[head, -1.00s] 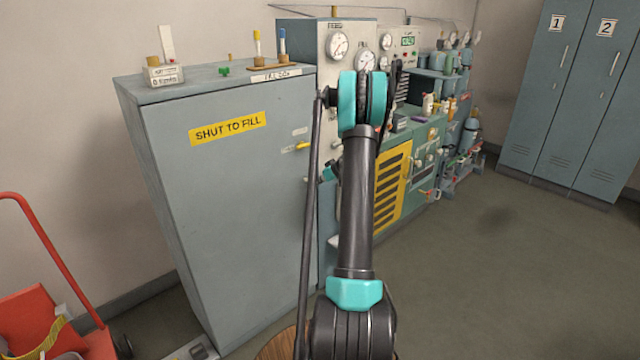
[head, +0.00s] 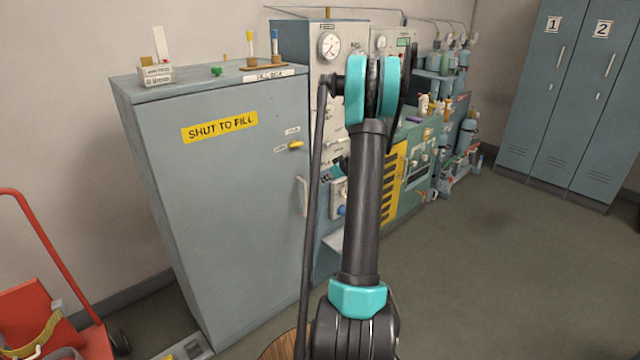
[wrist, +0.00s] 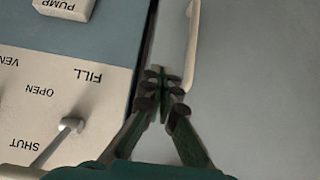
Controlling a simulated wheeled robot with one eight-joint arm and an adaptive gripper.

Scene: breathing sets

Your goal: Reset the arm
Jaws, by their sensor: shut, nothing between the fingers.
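My arm rises up the middle of the head view, dark with teal joints; the gripper itself is hidden there behind the arm. In the wrist view my gripper (wrist: 162,82) has its fingertips together with nothing between them. It is in front of the edge between a cream panel (wrist: 40,110) and a grey door. The panel reads FILL, OPEN, SHUT and part of VENT, upside down, with a lever (wrist: 68,127) near the word SHUT. A pale door handle (wrist: 192,50) runs just right of the fingertips; I cannot tell whether they touch it.
The tall grey cabinet (head: 215,190) labelled SHUT TO FILL stands shut left of my arm. A gauge panel (head: 330,65) and bench equipment lie behind the arm. A red trolley (head: 45,310) is at lower left, lockers (head: 575,100) at upper right. The floor (head: 500,270) at right is clear.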

